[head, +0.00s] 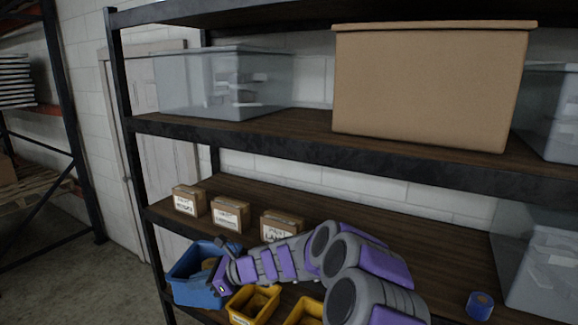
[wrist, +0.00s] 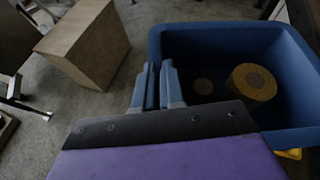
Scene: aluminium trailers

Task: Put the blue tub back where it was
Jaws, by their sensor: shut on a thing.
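The blue tub (head: 196,292) is at the lower left of the rack in the head view, beside a yellow bin. My gripper (head: 222,284) is at its near right side. In the wrist view the tub (wrist: 228,35) fills the right side, open side up. My gripper's fingers (wrist: 157,85) are shut on its near left wall. Inside the tub lie a yellowish round roll (wrist: 253,82) and a small disc (wrist: 204,86). The tub's underside is hidden, so I cannot tell whether it rests on the shelf or is held above it.
Yellow bins (head: 253,305) stand right of the tub. Several small labelled boxes (head: 229,216) stand on the shelf behind. A blue roll (head: 480,305) lies at the right. A large cardboard box (head: 430,85) is on the shelf above. A dark rack post (head: 133,150) rises near the tub.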

